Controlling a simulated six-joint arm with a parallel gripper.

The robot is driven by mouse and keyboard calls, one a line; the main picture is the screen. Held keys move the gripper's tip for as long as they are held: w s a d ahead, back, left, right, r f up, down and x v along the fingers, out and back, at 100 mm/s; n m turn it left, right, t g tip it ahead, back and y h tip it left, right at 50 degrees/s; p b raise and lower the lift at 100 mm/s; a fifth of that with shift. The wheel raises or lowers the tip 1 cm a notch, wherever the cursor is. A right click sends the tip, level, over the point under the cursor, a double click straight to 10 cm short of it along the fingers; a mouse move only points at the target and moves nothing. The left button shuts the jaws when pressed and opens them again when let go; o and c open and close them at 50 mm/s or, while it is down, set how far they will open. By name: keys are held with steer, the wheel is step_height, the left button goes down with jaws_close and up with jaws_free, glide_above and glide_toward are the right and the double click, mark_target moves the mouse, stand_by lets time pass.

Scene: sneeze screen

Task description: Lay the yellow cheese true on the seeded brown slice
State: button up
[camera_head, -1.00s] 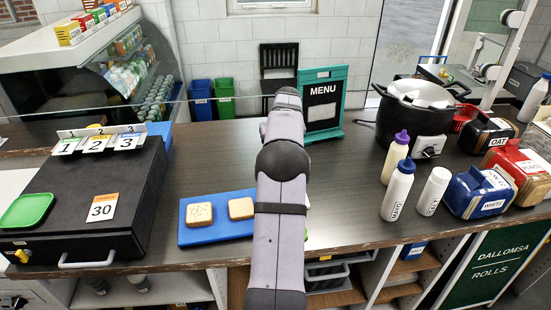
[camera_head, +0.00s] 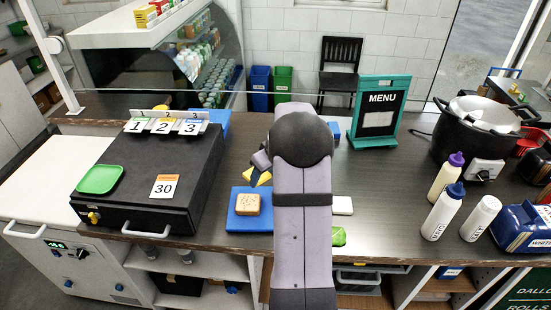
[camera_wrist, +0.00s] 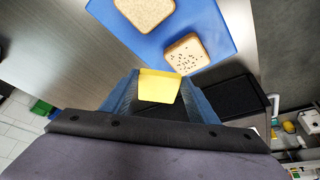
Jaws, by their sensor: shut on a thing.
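My gripper (camera_wrist: 158,92) is shut on the yellow cheese (camera_wrist: 158,84), a flat slice held between the blue fingers. In the head view the cheese (camera_head: 258,177) shows just left of my arm, tilted, above the back of the blue board. The seeded brown slice (camera_wrist: 187,53), with dark specks, lies flat on the blue board (camera_wrist: 207,20), apart from the cheese in the wrist view. It also shows in the head view (camera_head: 248,204). A plain brown slice (camera_wrist: 146,10) lies beside it in the wrist view; my arm hides it in the head view.
A black box (camera_head: 135,190) with a green tray (camera_head: 100,179) and number cards stands left of the board. Right of my arm lie a white block (camera_head: 342,205) and a green item (camera_head: 338,236). Squeeze bottles (camera_head: 443,211), a black pot (camera_head: 478,130) and a menu stand (camera_head: 380,110) stand farther right.

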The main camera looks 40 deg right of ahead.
steer(key=n, duration=0.1)
steer(key=a+n, duration=0.1)
steer(key=a+f+n+y, duration=0.1)
steer(key=shift+s, duration=0.3)
steer(key=n, duration=0.2)
steer(key=n+g+y, duration=0.1)
steer(key=n, duration=0.1)
steer(key=a+n+y, duration=0.1)
steer(key=n, duration=0.1)
steer(key=shift+r+g, duration=0.1)
steer(key=shift+g, duration=0.2)
steer(key=shift+b, duration=0.4)
steer(key=shift+f+b, duration=2)
steer(key=shift+f, duration=0.45)
steer(key=shift+f+b, duration=0.55)
steer(key=shift+f, duration=0.05)
